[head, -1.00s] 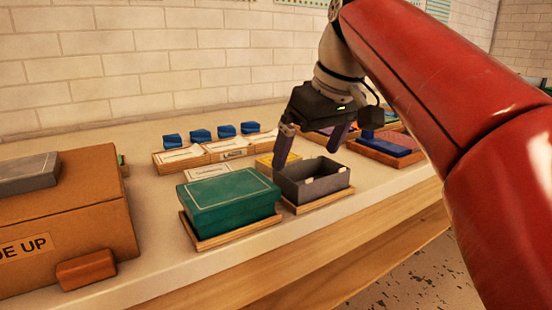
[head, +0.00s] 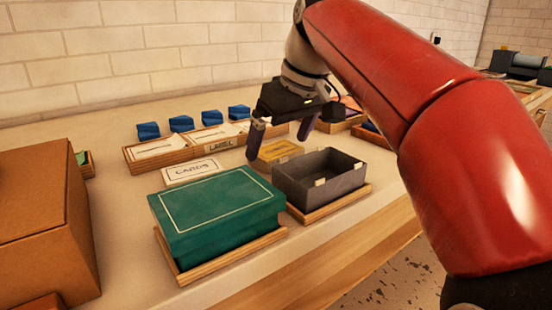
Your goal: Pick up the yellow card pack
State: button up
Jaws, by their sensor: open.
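The yellow card pack (head: 279,151) lies flat on the bench, behind the open grey box and right of the white card marked CARDS. My gripper (head: 279,147) is open, its two dark purple fingers pointing down. In the picture the fingers straddle the pack, one near its left end and one near its right. I cannot tell how high the fingertips are above the bench. Nothing is between the fingers' grip.
A green box (head: 217,212) on a wooden tray and an open grey box (head: 322,179) stand in front of the pack. A CARDS card (head: 193,171) lies left. A wooden label tray (head: 160,149) and several blue blocks (head: 181,124) stand behind. A cardboard box (head: 40,220) is far left.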

aim_at(279, 150)
jog(key=shift+x, duration=1)
jog(key=shift+r, duration=0.1)
jog(key=shift+c, duration=0.3)
jog(key=c, duration=1)
notch_tip(279, 150, up, 10)
jog(key=p, duration=0.3)
